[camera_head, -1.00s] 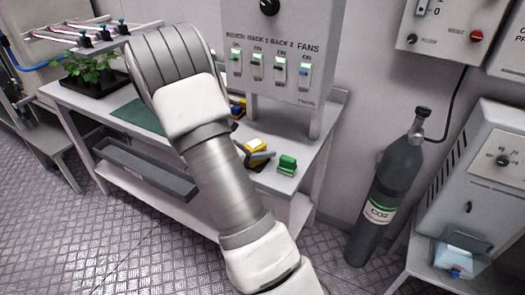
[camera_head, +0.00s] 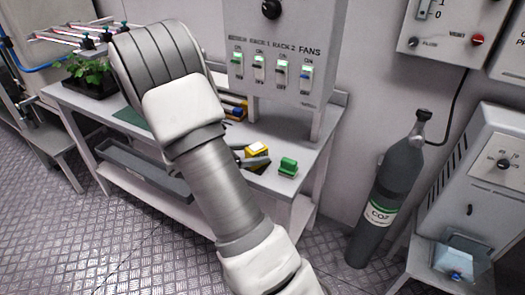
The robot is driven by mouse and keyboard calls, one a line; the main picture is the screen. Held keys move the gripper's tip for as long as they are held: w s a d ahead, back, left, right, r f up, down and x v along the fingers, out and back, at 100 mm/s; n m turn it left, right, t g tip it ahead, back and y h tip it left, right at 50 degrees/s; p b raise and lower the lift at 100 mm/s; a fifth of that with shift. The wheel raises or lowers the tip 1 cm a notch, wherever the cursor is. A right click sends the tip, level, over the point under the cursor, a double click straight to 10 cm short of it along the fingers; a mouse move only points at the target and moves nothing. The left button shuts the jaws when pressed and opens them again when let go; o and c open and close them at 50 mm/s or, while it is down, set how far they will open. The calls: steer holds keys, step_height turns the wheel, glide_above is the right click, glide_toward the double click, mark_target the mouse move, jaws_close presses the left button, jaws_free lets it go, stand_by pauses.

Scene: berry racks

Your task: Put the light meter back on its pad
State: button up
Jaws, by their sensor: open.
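A small yellow block-like item with a pale top (camera_head: 257,148) lies on the white bench, right of my arm; it may be the light meter, but it is too small to be sure. My gripper (camera_head: 257,161) is mostly hidden behind my forearm; a dark grey finger shows just in front of the yellow item, with nothing visibly held. I cannot tell whether it touches the item. A dark green mat (camera_head: 130,114) lies partly hidden at the bench's left; I cannot tell whether it is the pad.
A green item (camera_head: 288,167) sits near the bench's (camera_head: 283,184) right end. The switch panel (camera_head: 280,62) stands behind. A potted plant tray (camera_head: 92,80) is at the left. A grey CO2 cylinder (camera_head: 388,190) stands right of the bench.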

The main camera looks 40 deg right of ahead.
mark_target(248, 153)
steer(key=v, duration=0.6)
steer(key=shift+a+r+p, duration=0.2)
steer(key=shift+a+p, duration=0.15)
steer(key=shift+p, duration=0.05)
steer(key=shift+s+a+r, duration=0.1)
steer(key=shift+a+r, duration=0.2)
steer(key=shift+a, duration=0.15)
steer(key=s+a+r+m+t+y, duration=0.5)
steer(key=s+a+r+m+y, duration=0.8)
steer(key=s+a+r+m, duration=0.2)
steer(key=s+a+m, duration=0.2)
steer(key=s+m, duration=0.1)
steer(key=s, duration=0.1)
steer(key=shift+s+t, duration=0.3)
step_height(248, 153, up, 10)
steer(key=p, duration=0.9)
steer(key=shift+f+p, duration=0.2)
steer(key=shift+p, duration=0.15)
